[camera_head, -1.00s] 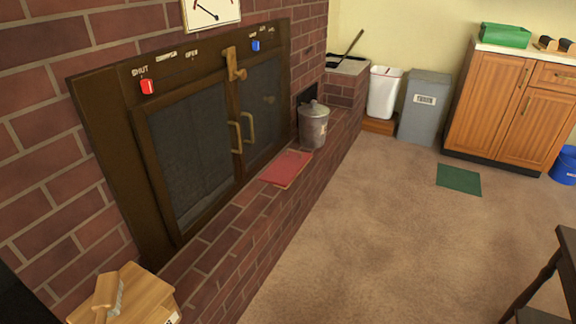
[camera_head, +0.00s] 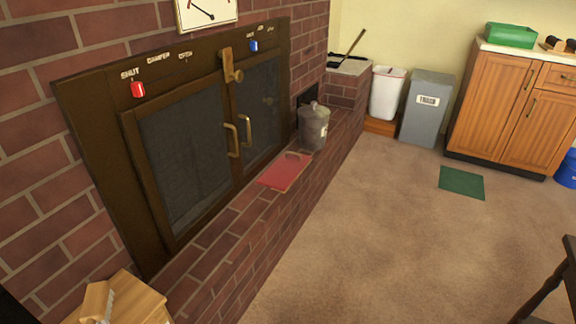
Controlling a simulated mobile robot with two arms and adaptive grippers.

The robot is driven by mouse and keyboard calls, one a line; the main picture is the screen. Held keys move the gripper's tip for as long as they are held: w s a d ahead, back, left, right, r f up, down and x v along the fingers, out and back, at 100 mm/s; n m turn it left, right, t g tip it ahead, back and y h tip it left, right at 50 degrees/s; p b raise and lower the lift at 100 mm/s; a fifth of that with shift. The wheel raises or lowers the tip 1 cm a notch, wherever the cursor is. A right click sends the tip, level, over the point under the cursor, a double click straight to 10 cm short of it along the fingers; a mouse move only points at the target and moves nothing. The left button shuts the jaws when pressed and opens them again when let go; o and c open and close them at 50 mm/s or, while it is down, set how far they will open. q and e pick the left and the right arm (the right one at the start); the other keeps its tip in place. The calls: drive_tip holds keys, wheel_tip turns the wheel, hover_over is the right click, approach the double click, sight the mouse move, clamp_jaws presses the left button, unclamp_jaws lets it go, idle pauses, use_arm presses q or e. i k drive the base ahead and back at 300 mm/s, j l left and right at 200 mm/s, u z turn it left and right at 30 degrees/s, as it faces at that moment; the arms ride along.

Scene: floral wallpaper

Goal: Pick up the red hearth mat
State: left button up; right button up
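The red hearth mat (camera_head: 284,172) lies flat on the brick hearth ledge, in front of the fireplace doors, near the middle of the head view. A thin strip, perhaps a handle, shows at its far edge. It lies just in front of a lidded grey metal bucket (camera_head: 313,128). Neither of my grippers is in view.
The brick hearth (camera_head: 228,235) runs along the wall, with a wooden box (camera_head: 125,300) at its near end. A green mat (camera_head: 461,182) lies on the open carpet. A white bin (camera_head: 386,95), a grey trash bin (camera_head: 426,108) and a wooden cabinet (camera_head: 505,110) stand behind. Dark furniture (camera_head: 555,285) is at right.

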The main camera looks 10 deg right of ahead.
sight(283, 172)
drive_tip(key=i+l+u, duration=0.1)
drive_tip(key=i+l, duration=0.2)
drive_tip(key=i+l+u, duration=0.1)
drive_tip(key=i+l, duration=0.15)
drive_tip(key=l, duration=0.15)
drive_tip(key=i+l, duration=0.25)
drive_tip(key=l, duration=0.15)
drive_tip(key=i+l+u, duration=0.15)
drive_tip(key=l, duration=0.25)
drive_tip(key=i+l+u, duration=0.1)
drive_tip(key=i+l, duration=0.2)
drive_tip(key=l, duration=0.15)
